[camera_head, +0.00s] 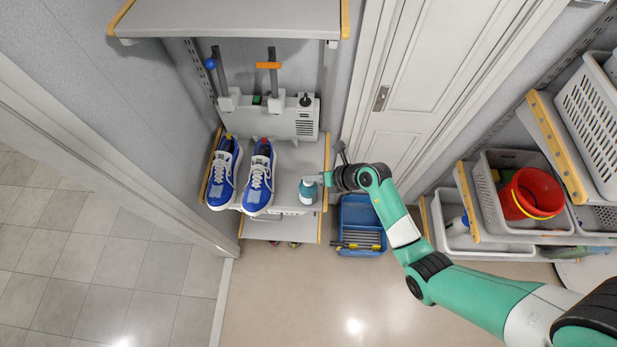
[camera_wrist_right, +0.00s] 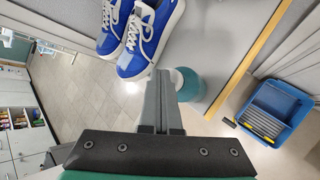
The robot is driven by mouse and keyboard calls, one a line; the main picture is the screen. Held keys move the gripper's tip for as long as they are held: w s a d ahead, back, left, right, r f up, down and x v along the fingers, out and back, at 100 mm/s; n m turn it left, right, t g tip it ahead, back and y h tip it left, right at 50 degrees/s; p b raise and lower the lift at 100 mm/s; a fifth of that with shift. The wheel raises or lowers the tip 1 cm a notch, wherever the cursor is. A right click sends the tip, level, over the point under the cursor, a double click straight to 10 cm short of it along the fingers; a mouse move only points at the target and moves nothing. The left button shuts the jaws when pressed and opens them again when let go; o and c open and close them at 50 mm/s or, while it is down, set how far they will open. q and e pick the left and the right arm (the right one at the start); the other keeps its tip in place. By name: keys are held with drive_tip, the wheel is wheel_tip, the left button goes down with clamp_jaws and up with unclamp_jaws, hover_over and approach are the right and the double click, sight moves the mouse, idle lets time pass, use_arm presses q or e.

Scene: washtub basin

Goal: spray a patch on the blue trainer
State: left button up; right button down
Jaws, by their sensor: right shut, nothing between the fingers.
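Two blue trainers with white soles and pale laces stand side by side on the grey shelf (camera_head: 287,158). The left trainer (camera_head: 224,176) has a yellow heel tab, the right trainer (camera_head: 259,180) a red one. Both also show in the right wrist view, the nearer one (camera_wrist_right: 148,42) beyond my fingertips. A teal spray bottle (camera_head: 308,191) stands on the shelf right of the trainers; the wrist view shows its teal body (camera_wrist_right: 191,84) beside my fingers. My right gripper (camera_head: 323,181) is at the bottle's top, its fingers (camera_wrist_right: 160,82) shut with nothing between them. My left gripper is out of view.
A grey unit (camera_head: 278,122) with two upright posts stands behind the trainers. A blue crate (camera_head: 361,215) sits on the floor right of the shelf. A rack at right holds baskets and a red bucket (camera_head: 532,194). The floor in front is clear.

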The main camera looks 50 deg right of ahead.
drive_tip(key=shift+r, duration=0.1)
wheel_tip(320, 180, up, 5)
drive_tip(key=p, duration=0.5)
drive_tip(key=shift+f+p, duration=0.2)
drive_tip(key=shift+p, duration=0.2)
drive_tip(key=shift+r, duration=0.65)
